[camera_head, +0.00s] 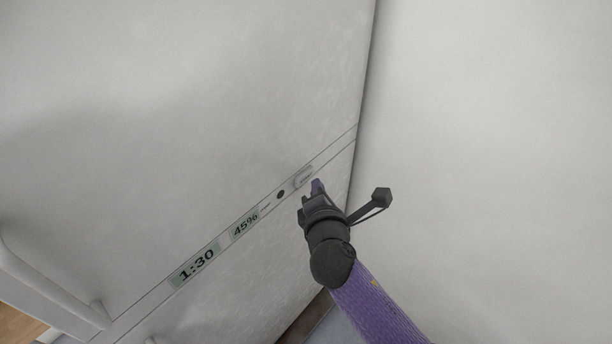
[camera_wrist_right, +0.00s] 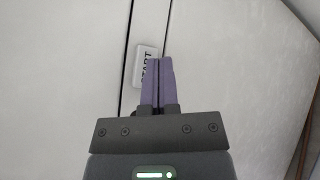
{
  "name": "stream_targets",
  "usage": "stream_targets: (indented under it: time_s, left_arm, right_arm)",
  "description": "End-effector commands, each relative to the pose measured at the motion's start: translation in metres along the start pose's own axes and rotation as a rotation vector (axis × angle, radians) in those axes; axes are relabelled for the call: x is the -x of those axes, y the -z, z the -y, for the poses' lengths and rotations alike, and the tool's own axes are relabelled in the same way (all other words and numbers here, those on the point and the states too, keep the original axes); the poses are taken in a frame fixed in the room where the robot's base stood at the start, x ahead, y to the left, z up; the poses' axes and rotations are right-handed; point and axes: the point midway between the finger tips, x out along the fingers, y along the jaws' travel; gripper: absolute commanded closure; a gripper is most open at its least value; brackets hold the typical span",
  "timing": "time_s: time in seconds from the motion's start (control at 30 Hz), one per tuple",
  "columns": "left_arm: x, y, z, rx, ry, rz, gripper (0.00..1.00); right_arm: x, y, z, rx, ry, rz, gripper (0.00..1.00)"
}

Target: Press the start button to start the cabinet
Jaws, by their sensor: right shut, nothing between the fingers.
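The white cabinet (camera_head: 190,110) fills the left of the head view, with a narrow control strip slanting across it. The start button (camera_head: 303,176) is a small pale rectangle near the strip's right end. In the right wrist view the start button (camera_wrist_right: 145,65) shows the word START, partly hidden behind the fingers. My right gripper (camera_head: 317,186) is shut and empty, its purple fingertips at the button's lower edge in the picture. Its fingers also show in the right wrist view (camera_wrist_right: 158,62). Whether they touch the button I cannot tell. My left gripper is out of view.
The strip also bears a display reading 1:30 (camera_head: 195,264), one reading 45% (camera_head: 245,224) and a dark round knob or button (camera_head: 281,194). A white handle (camera_head: 50,290) juts out at lower left. A plain pale wall (camera_head: 490,110) stands to the right.

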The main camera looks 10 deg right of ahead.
Motion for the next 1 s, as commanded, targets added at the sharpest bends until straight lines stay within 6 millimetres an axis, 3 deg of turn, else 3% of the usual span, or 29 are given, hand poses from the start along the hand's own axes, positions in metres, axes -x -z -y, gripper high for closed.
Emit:
stream_targets:
  time_s: [0.37, 1.0]
  left_arm:
    - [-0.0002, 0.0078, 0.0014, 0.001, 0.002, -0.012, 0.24]
    - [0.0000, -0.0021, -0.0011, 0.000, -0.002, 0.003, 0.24]
  right_arm:
    - [0.0000, 0.0000, 0.0001, 0.000, 0.000, 0.000, 1.00]
    - [0.0000, 0.0000, 0.0000, 0.000, 0.000, 0.000, 1.00]
